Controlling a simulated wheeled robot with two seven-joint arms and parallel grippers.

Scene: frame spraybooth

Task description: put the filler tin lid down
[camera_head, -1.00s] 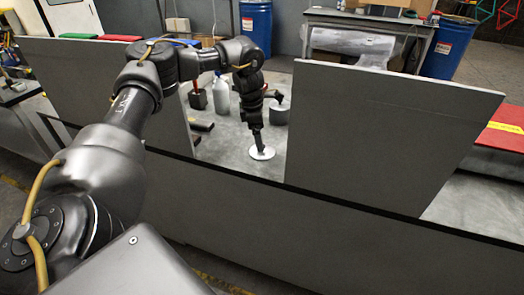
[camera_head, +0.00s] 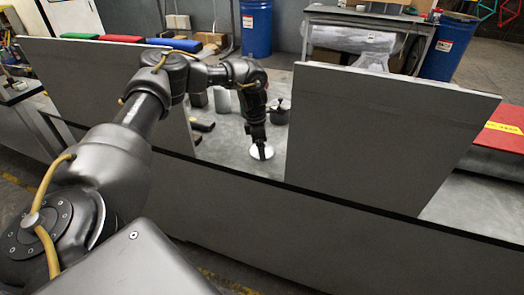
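The filler tin lid appears to be the pale round disc (camera_head: 268,152) on or just above the grey bench top, in the gap between two grey panels. My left gripper (camera_head: 261,153) points down at it from above, and its dark fingertips overlap the disc. The fingers are too small and dark to show whether they grip it. A dark grey tin (camera_head: 279,115) stands behind and right of the gripper, with a black shape at its top. My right gripper is out of view.
Grey panels stand left (camera_head: 85,85) and right (camera_head: 385,130) of the gap. Dark blocks (camera_head: 202,125) lie near the left panel. A grey container (camera_head: 222,100) stands behind, partly hidden by my arm. Bare bench top lies left of the disc.

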